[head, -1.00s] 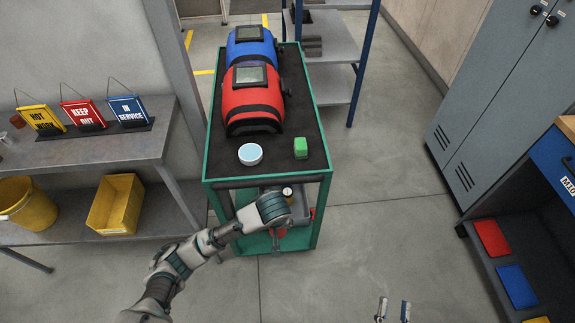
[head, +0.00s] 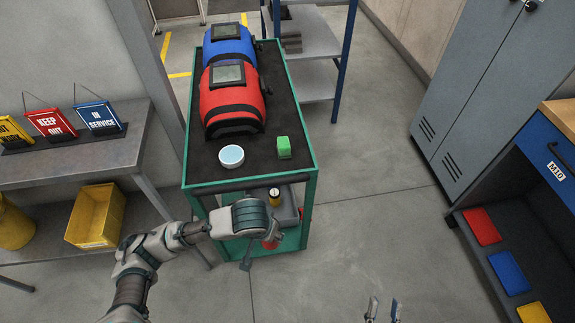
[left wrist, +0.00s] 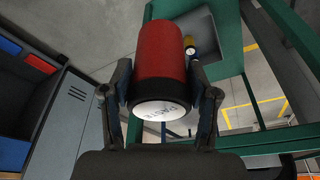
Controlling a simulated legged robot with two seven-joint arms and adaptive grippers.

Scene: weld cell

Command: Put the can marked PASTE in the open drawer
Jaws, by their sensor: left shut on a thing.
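A red can (left wrist: 160,58) with a dark band and a white end lies between the fingers of my left gripper (left wrist: 164,98) in the left wrist view. The lettering on its white end is turned over and looks like PASTE.
The green cart (head: 311,160) carries two welding helmets (head: 232,95), a white round container (head: 231,156) and a green block (head: 284,148). A grey cabinet (head: 455,95) and a bench with coloured pads (head: 508,272) stand right. The floor between is clear.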

